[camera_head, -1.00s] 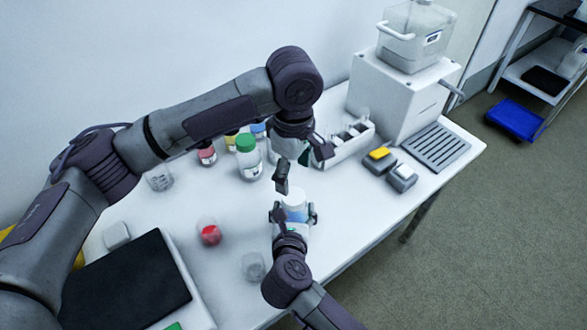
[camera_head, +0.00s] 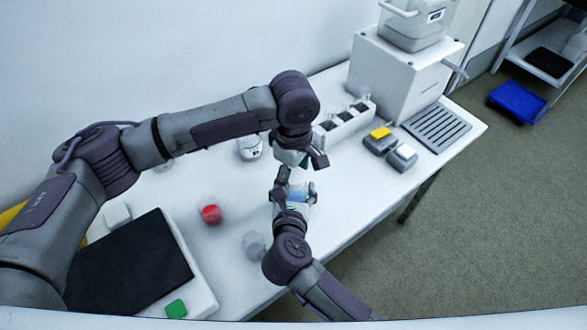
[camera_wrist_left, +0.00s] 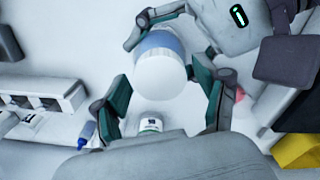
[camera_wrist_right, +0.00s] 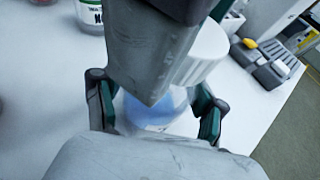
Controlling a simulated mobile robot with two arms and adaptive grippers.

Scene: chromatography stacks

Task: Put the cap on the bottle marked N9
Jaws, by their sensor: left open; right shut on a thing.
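My right gripper (camera_head: 293,195) is shut on a bottle with blue contents (camera_wrist_right: 150,108), held near the table's front edge. A white cap (camera_wrist_left: 160,70) sits at the bottle's top; whether it is fully seated I cannot tell. The bottle's blue band (camera_wrist_left: 163,42) shows in the left wrist view, but its mark is not readable. My left gripper (camera_wrist_left: 165,95) is open, with its fingers on either side of the cap. In the right wrist view the left gripper's finger hides part of the cap (camera_wrist_right: 205,55) and bottle.
A labelled bottle (camera_head: 250,148) stands behind, partly hidden by my left arm. A red item (camera_head: 211,214) and a clear cup (camera_head: 254,245) stand to the left.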

